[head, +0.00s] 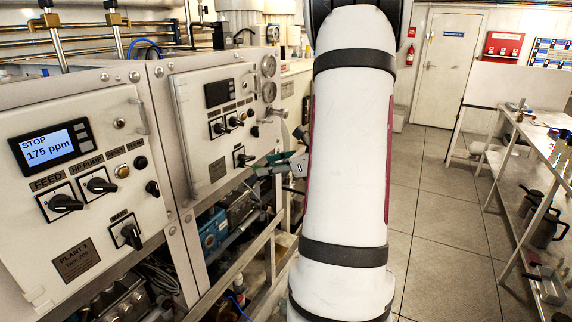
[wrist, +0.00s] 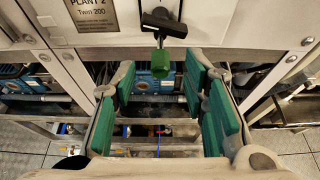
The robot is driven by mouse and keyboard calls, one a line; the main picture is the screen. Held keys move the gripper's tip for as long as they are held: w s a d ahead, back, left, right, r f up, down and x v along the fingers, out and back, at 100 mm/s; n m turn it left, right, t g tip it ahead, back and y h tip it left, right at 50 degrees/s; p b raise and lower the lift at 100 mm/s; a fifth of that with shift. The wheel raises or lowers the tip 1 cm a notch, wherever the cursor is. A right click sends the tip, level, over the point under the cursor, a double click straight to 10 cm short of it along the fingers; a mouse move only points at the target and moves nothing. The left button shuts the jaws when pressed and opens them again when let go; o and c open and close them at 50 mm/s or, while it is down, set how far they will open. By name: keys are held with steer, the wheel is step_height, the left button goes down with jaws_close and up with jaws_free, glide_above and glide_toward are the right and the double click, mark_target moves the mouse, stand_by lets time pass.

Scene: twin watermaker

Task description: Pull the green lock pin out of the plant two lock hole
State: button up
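The green lock pin (wrist: 163,63) shows in the wrist view just below a black switch handle (wrist: 163,22) on the plant two panel (wrist: 225,20). A short stem joins the pin to the handle area. The hole itself is hidden. My gripper (wrist: 160,80) is open, with green pads to the left and right. In the picture the pin lies between the fingertips, with clear gaps on both sides; I cannot tell its exact depth. In the head view my gripper (head: 284,165) is near the lower right of the plant two panel (head: 210,135), partly hidden by my arm. The pin cannot be made out there.
The plant one panel (head: 80,190) stands at the left. Below the panels are pumps (head: 213,230) and frame rails. A bench (head: 535,130) stands at the right, with jugs (head: 540,222) on its lower shelf. The tiled floor (head: 440,230) between is clear.

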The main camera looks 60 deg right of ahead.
steer(key=shift+x, duration=1.05)
jaws_close()
steer(key=shift+s, duration=0.15)
steer(key=s, duration=0.2)
steer(key=s+p, duration=0.2)
steer(key=s, duration=0.1)
steer(key=shift+s+d+r, duration=0.2)
steer(key=shift+s+r, duration=0.1)
stand_by(0.3)
